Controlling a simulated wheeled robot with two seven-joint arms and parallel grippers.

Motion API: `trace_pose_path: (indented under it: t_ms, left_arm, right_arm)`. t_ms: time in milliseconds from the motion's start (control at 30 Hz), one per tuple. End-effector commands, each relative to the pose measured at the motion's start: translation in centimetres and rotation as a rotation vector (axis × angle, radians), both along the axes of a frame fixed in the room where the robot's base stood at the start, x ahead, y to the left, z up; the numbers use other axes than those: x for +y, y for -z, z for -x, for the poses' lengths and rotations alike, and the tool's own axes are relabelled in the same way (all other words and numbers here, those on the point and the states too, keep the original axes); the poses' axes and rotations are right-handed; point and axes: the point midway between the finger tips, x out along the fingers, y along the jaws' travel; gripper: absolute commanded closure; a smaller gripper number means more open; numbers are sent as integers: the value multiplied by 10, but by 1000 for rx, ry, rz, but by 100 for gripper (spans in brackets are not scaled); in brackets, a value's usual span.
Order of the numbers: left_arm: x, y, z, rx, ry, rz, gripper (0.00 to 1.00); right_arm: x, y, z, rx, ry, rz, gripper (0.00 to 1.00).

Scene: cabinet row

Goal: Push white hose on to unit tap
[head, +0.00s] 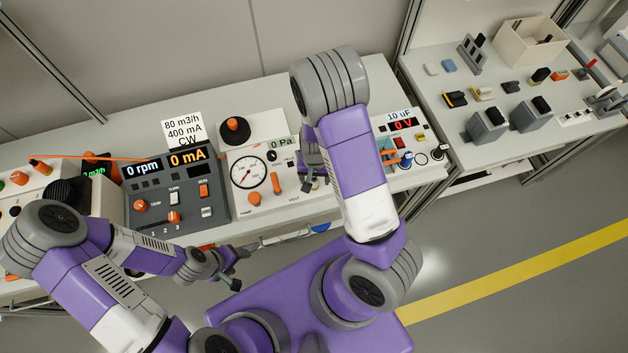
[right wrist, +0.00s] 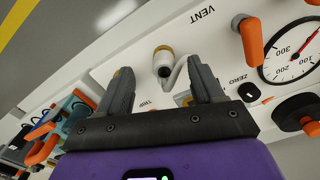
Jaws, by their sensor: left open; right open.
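In the right wrist view, a round white fitting with a brass-coloured collar and dark mouth (right wrist: 162,62) stands out from the white unit's face; it looks like the tap. A short curved white piece (right wrist: 175,76), perhaps the white hose, lies against its right side; I cannot tell whether they are joined. My right gripper (right wrist: 159,66) is open, its fingers either side of both, with no visible grip. In the head view my right gripper (head: 314,183) is at the right part of the gauge unit (head: 240,148), partly hidden by my arm. My left gripper (head: 234,268) is open and empty before the bench.
The unit's orange vent handle (right wrist: 248,38) and dial (right wrist: 295,52) are right of my right fingers. A grey control box (head: 175,190) stands left of the gauge unit; a capacitor unit (head: 405,140) stands right. Open floor (head: 500,245) lies in front.

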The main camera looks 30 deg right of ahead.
Motion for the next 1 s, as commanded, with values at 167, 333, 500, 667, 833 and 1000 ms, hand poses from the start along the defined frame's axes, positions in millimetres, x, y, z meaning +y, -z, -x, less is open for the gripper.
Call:
trace_pose_path:
  t_ms: [167,333,500,667,833,1000]
  left_arm:
    - [0,0,0,0,0,0,37]
    - [0,0,0,0,0,0,37]
    - [0,0,0,0,0,0,37]
    - [0,5,0,-1,0,0,37]
    - [0,6,0,0,0,0,37]
    - [0,6,0,0,0,0,37]
  right_arm:
    - [-6,-17,-13,-13,46,7,33]
    - [-6,-18,-13,-12,51,6,33]
    - [-6,-16,-12,-11,50,7,33]
    - [-6,0,-12,-9,52,7,33]
    - [-6,7,-13,-12,48,6,33]
    - [-6,7,-13,-12,48,6,33]
